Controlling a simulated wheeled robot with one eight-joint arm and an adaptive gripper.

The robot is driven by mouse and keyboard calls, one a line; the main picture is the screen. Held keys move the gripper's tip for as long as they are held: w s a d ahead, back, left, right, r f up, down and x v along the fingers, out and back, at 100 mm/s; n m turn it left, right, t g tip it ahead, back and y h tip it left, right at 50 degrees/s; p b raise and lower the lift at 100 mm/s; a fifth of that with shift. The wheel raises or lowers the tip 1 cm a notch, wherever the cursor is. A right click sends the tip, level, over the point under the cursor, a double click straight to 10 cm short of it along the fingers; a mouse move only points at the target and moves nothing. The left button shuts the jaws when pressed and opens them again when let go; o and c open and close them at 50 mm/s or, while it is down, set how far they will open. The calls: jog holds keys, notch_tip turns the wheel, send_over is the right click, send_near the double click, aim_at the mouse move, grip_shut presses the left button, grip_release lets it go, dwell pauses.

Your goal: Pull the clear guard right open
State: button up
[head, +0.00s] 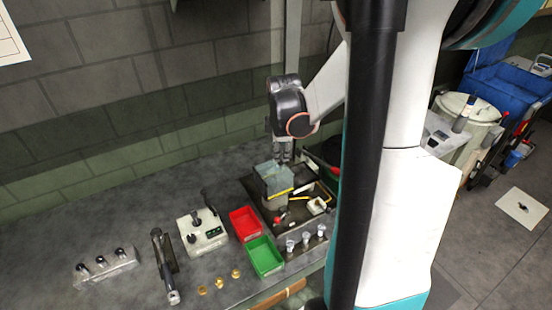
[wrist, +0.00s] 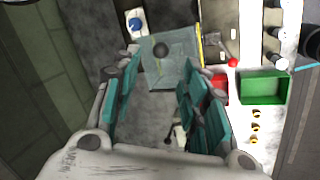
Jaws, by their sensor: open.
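The clear guard (head: 272,184) is a box-like, see-through cover with a yellow lower edge, standing on the dark machine base at the back of the bench. In the wrist view the guard (wrist: 172,72) shows as a pale greenish panel with a dark round knob (wrist: 161,48) on it. My gripper (head: 283,157) points down just above the guard's top in the head view. In the wrist view my gripper (wrist: 165,82) has its teal-padded fingers spread wide with the panel showing between and beyond them. It holds nothing. Whether a finger touches the guard I cannot tell.
A red bin (head: 245,223) and a green bin (head: 265,256) stand in front of the guard. Pale cups (head: 306,239) stand at the right front. A block wall rises behind.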

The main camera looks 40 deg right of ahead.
aim_at(280, 162)
jog(key=b+x, duration=0.1)
jog(key=x, duration=0.6)
jog(key=shift+f, duration=0.15)
